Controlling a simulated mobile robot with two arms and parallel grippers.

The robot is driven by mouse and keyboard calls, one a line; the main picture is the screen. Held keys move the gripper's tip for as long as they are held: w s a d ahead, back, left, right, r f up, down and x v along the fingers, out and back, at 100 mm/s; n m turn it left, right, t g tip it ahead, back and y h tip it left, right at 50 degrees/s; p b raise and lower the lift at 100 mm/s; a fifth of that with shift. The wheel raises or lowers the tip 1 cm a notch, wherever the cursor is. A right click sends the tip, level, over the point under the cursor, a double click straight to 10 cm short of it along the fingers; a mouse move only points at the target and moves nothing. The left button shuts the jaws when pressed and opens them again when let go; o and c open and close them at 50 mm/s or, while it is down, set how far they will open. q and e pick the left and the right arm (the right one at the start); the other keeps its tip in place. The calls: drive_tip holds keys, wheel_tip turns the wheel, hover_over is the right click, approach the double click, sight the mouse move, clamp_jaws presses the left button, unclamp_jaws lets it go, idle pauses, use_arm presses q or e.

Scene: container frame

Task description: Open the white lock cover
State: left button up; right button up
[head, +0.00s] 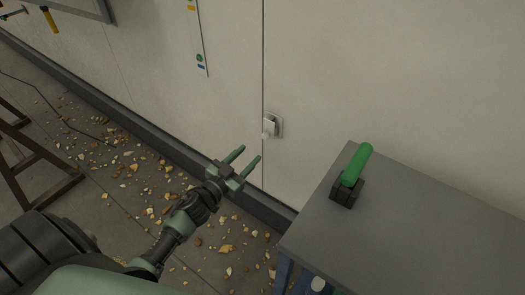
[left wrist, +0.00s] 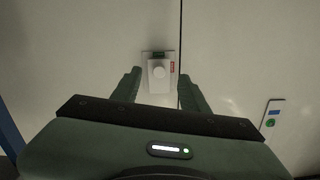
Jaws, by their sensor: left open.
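The white lock cover (head: 269,126) is on the pale wall panel, beside a vertical seam, near the middle of the head view. My right gripper is not in view.
A grey-topped table (head: 420,240) stands at the right, with a green-handled black tool (head: 357,172) on it. A dark ledge (head: 150,148) runs along the wall's foot. Rubble (head: 130,165) litters the floor. A wooden trestle (head: 35,165) stands at the left.

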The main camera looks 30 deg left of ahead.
sight(264, 137)
use_arm(q)
drive_tip(key=w, duration=0.2)
drive_tip(key=w+r, duration=0.1)
drive_tip(key=w, duration=0.2)
drive_tip(key=w+d+b, duration=0.1)
drive_tip(key=w, duration=0.2)
drive_tip(key=shift+w+d+r, duration=0.1)
drive_tip(key=shift+r, duration=0.1)
clamp_jaws()
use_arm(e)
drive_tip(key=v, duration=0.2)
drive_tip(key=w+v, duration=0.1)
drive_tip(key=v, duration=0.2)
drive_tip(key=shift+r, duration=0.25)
